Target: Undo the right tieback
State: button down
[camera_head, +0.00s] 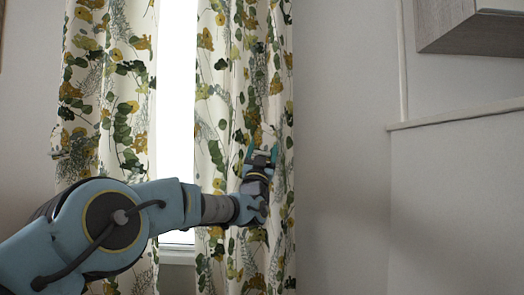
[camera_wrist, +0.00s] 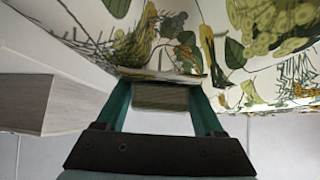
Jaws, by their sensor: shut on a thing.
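The right curtain (camera_head: 222,90), white with green and yellow leaf print, hangs beside the bright window. My gripper (camera_head: 262,152) is at its right part, at mid height. In the wrist view, my gripper (camera_wrist: 162,84) has its two teal fingers on either side of a pale strip edge (camera_wrist: 160,73), which I take for the right tieback. The fingers are shut on it, against the curtain cloth (camera_wrist: 250,50). The tieback has the same print as the curtain, so its ends and fastening cannot be made out. In the head view it is hidden behind my gripper.
The left curtain (camera_head: 110,70) hangs across the window gap (camera_head: 176,110). A plain wall (camera_head: 340,150) lies right of the right curtain, with free room in front. A grey wooden cabinet (camera_head: 470,28) is at upper right, above a ledge (camera_head: 455,115).

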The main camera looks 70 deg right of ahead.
jog(key=shift+f+t, duration=0.1)
jog(key=shift+t, duration=0.2)
jog(key=shift+c, duration=0.4)
grip_release()
jog(key=shift+a, duration=0.1)
jog(key=b+v, duration=0.1)
jog(key=v, duration=0.9)
jog(key=shift+a+f, duration=0.2)
